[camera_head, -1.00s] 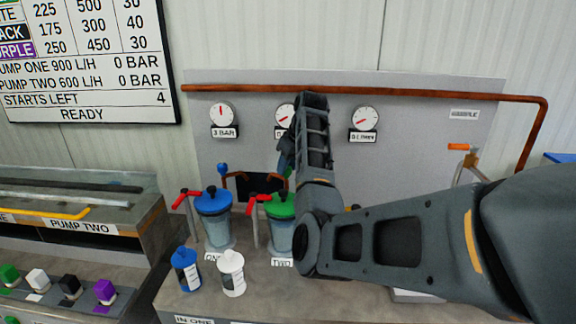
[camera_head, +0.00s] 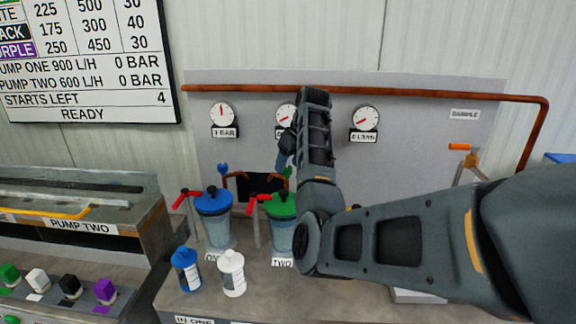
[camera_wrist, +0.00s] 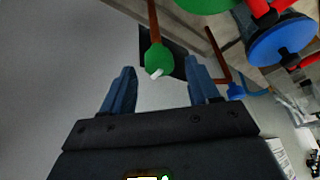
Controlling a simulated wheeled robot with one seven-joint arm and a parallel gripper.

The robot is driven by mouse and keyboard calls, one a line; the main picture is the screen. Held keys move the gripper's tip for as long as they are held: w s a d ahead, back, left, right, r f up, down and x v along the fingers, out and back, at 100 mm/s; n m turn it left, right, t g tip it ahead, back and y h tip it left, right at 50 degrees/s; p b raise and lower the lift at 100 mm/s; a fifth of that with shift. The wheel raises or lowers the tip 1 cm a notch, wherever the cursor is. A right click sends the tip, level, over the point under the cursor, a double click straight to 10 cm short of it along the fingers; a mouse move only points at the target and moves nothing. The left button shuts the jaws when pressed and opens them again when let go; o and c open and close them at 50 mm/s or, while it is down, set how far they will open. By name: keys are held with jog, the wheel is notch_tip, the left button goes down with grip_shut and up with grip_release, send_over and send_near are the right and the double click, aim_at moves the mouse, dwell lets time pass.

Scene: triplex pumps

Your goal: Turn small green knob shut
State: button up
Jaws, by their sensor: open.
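The small green knob (camera_wrist: 158,60) is round with a white mark, on a copper pipe in front of a dark panel opening. In the wrist view it shows between and just beyond my gripper's (camera_wrist: 160,78) two spread blue fingers, with no visible contact. In the head view the small green knob (camera_head: 288,172) is partly hidden below my gripper (camera_head: 282,160), which hangs in front of the panel. The green-lidded canister (camera_head: 282,207) marked TWO stands below it.
A blue-lidded canister (camera_head: 214,202) and small blue knob (camera_head: 222,169) are at left. Red handles (camera_head: 265,197) stand beside the canisters. Blue (camera_head: 187,270) and white (camera_head: 231,273) bottles stand in front. Gauges (camera_head: 365,118) and a copper pipe (camera_head: 420,93) are on the panel.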

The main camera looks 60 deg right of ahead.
jog(key=v, duration=0.6)
jog(key=shift+r+b, duration=0.3)
jog(key=shift+b, duration=0.15)
jog(key=shift+s+a, duration=0.1)
